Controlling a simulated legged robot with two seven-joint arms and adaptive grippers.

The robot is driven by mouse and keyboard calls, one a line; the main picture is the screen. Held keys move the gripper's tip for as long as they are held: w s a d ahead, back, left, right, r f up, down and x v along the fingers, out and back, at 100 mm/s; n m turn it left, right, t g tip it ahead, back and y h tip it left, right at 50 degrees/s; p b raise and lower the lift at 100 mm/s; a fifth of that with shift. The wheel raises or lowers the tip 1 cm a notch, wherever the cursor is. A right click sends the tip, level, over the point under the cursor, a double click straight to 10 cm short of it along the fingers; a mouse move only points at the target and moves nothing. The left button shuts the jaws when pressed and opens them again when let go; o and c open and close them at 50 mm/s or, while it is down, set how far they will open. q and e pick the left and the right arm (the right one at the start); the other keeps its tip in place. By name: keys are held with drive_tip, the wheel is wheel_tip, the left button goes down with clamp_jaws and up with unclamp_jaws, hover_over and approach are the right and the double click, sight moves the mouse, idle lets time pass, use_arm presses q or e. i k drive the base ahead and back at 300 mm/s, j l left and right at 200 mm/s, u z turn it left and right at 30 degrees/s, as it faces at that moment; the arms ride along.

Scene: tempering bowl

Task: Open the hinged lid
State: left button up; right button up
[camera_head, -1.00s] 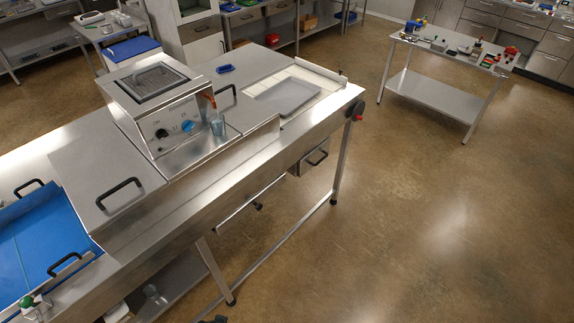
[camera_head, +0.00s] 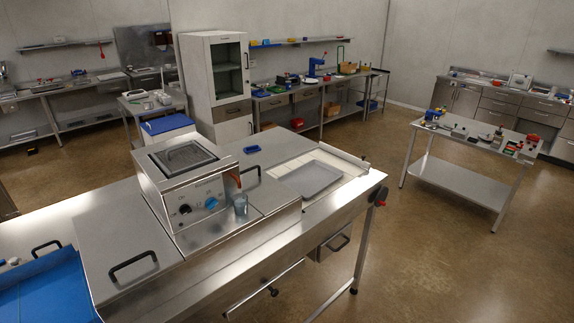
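A steel bench unit carries a box-shaped machine (camera_head: 185,180) with a recessed square top, a black knob and a blue knob. Left of the machine, a flat steel panel (camera_head: 115,230) with a black bar handle (camera_head: 134,266) near its front edge lies closed. I cannot tell from the view which panel is the hinged lid; no hinges are clear. Neither of my grippers is in view.
A blue tray (camera_head: 45,292) with a black handle is at the bench's left end. A grey tray (camera_head: 312,178) lies to the right. Open floor (camera_head: 440,250) separates the bench from a cluttered side table (camera_head: 475,130).

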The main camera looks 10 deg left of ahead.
sight(123, 245)
drive_tip(key=u, duration=1.55)
